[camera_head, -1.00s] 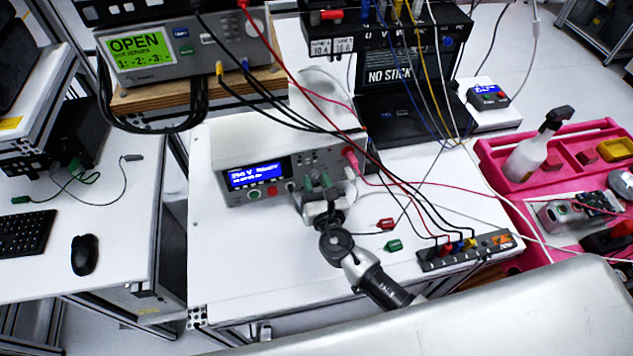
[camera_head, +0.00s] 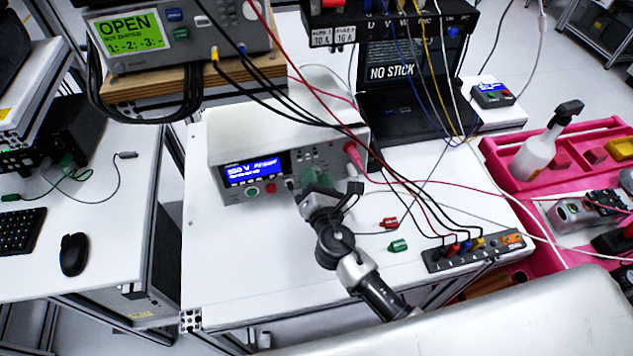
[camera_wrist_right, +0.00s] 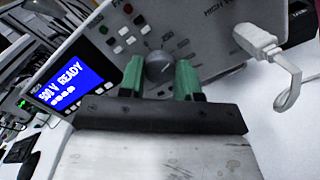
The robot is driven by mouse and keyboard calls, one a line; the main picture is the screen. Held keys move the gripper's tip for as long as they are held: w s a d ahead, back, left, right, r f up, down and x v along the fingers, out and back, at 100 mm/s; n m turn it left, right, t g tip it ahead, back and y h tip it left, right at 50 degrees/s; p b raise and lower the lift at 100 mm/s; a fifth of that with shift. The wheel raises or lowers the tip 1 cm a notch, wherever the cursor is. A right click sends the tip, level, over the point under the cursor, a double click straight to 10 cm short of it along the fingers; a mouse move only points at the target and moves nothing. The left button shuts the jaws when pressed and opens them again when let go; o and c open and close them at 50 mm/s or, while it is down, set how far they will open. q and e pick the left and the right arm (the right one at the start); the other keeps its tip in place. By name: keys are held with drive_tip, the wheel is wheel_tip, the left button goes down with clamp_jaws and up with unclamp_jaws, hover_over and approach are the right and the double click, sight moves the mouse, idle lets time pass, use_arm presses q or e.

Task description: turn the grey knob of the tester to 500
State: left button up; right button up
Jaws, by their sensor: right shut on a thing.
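The tester (camera_head: 285,120) is a white box on the white table, with its front panel toward me. Its blue display (camera_head: 252,172) is lit; in the right wrist view the display (camera_wrist_right: 72,82) reads "500 V READY". The grey knob (camera_wrist_right: 159,66) is round and sits on the panel between the green fingertips. My right gripper (camera_head: 318,183) is at the panel, and in the wrist view the gripper (camera_wrist_right: 159,77) is shut on the knob. In the head view the gripper hides the knob. My left gripper is not in view.
A white plug (camera_wrist_right: 258,42) with a cable is close to the right of the gripper. Red and black leads cross above the tester's right side. Red (camera_head: 389,222) and green (camera_head: 398,245) connectors and a black terminal strip (camera_head: 475,250) lie on the table.

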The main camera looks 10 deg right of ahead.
drive_tip(key=shift+m, duration=0.6)
drive_tip(key=o, duration=0.9)
drive_tip(key=shift+s, duration=0.1)
drive_tip(key=shift+s+a+r+b, duration=0.1)
drive_tip(key=shift+s+b, duration=0.65)
drive_tip(key=shift+s, duration=1.95)
drive_tip(key=shift+s+a+r+b, duration=0.1)
drive_tip(key=shift+s+b, duration=0.6)
drive_tip(key=shift+s, duration=1.95)
